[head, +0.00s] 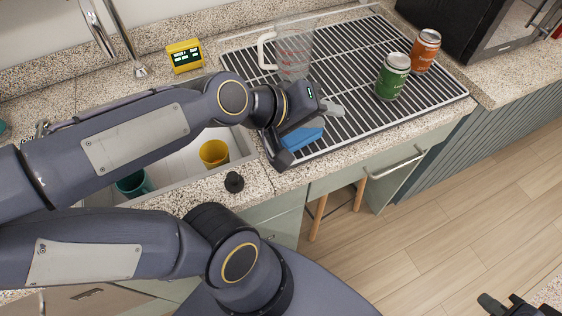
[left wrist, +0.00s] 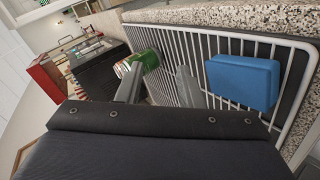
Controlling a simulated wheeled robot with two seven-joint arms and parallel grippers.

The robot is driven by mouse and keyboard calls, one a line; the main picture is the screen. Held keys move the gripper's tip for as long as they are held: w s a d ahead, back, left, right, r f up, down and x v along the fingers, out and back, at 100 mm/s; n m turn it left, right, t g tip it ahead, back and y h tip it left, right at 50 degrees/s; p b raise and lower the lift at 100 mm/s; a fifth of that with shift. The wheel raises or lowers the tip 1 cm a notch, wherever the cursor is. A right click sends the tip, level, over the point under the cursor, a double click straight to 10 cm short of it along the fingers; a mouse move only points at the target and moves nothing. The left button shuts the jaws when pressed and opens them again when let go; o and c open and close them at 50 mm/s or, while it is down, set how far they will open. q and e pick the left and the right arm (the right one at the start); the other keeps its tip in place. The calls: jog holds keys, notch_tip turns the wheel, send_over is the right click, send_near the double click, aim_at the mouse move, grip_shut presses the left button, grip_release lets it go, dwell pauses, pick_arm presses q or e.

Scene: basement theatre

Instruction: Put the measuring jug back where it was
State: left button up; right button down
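The clear measuring jug (head: 296,52) with red markings and a pale handle stands upright at the back left of the drying rack (head: 440,98). My left gripper (head: 318,128) is over the rack's front left part, nearer than the jug and apart from it. In the left wrist view its two fingers (left wrist: 160,85) stand apart with nothing held between them. The jug does not show clearly in that view. My right gripper (head: 515,305) shows only partly at the bottom right corner, far from the jug; its opening is unclear.
A blue sponge (head: 304,134) lies by my left gripper, also in the left wrist view (left wrist: 242,80). A green can (head: 392,77) and orange can (head: 425,50) stand on the rack's right. The sink holds a yellow cup (head: 214,153). A yellow timer (head: 185,56) stands behind.

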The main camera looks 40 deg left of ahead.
pick_arm(q)
jog(key=s+a+f+m+g+y, duration=0.1)
jog(key=s+f+m+g, duration=0.3)
jog(key=s, duration=0.5)
notch_tip(320, 180, down, 3)
jog(key=m, duration=0.2)
jog(key=shift+s+a+m+g, duration=0.3)
jog(key=shift+s+a+m, duration=0.05)
jog(key=shift+m, duration=0.05)
jog(key=shift+r, duration=0.1)
jog(key=shift+r+p, duration=0.3)
